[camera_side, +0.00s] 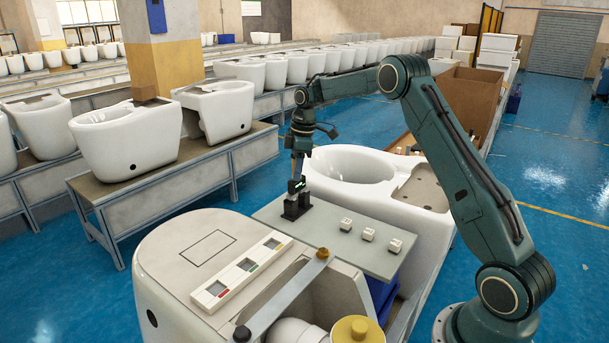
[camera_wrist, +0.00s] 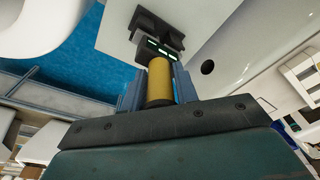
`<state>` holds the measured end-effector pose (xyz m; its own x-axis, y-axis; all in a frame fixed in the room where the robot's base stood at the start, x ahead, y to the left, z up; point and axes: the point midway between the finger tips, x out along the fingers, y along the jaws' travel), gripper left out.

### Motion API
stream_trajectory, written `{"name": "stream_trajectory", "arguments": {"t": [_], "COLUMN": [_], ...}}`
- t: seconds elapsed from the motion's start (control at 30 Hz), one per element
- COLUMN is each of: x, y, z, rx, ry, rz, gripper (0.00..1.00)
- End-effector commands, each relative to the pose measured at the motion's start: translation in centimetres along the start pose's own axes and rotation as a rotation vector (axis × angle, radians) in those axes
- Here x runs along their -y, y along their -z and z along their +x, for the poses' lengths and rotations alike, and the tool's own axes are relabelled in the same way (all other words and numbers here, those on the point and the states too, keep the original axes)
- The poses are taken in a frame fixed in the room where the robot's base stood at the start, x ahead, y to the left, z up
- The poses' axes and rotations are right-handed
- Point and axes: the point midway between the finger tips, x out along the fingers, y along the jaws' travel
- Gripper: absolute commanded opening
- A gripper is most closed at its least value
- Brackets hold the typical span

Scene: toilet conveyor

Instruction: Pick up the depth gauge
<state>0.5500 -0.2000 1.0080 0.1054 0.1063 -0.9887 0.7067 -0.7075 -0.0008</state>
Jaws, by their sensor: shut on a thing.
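The depth gauge (camera_side: 296,206) has a dark base and a small display with green marks. It stands upright at the left end of a grey plate (camera_side: 330,240). In the wrist view, the gauge (camera_wrist: 160,47) shows its display, dark base and a yellow cylindrical handle. My gripper (camera_side: 298,167) points down over the gauge. Its two blue fingers (camera_wrist: 158,85) are shut on the yellow handle, one on each side. The base looks to be on the plate or just above it; I cannot tell which.
Several small white blocks (camera_side: 368,234) stand on the plate's right part. A white toilet (camera_side: 350,172) is close behind. In front are a white unit (camera_side: 190,262) with a coloured three-window panel (camera_side: 240,271), a metal bar (camera_side: 285,297) and a yellow-topped cylinder (camera_side: 358,328).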

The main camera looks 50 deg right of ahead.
Motion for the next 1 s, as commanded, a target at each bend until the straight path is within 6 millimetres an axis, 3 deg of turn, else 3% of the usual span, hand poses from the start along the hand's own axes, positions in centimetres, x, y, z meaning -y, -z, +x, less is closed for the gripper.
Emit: {"name": "stream_trajectory", "arguments": {"t": [0.4, 0.7, 1.0], "x": [-0.1, -0.1, 0.0], "y": [0.9, 1.2, 1.3], "z": [-6.5, -8.2, -8.5], "rx": [-0.002, -0.001, 0.0], "ry": [-0.006, -0.003, -0.002], "rz": [-0.001, -0.001, -0.001], "gripper": [0.1, 0.1, 0.1]}}
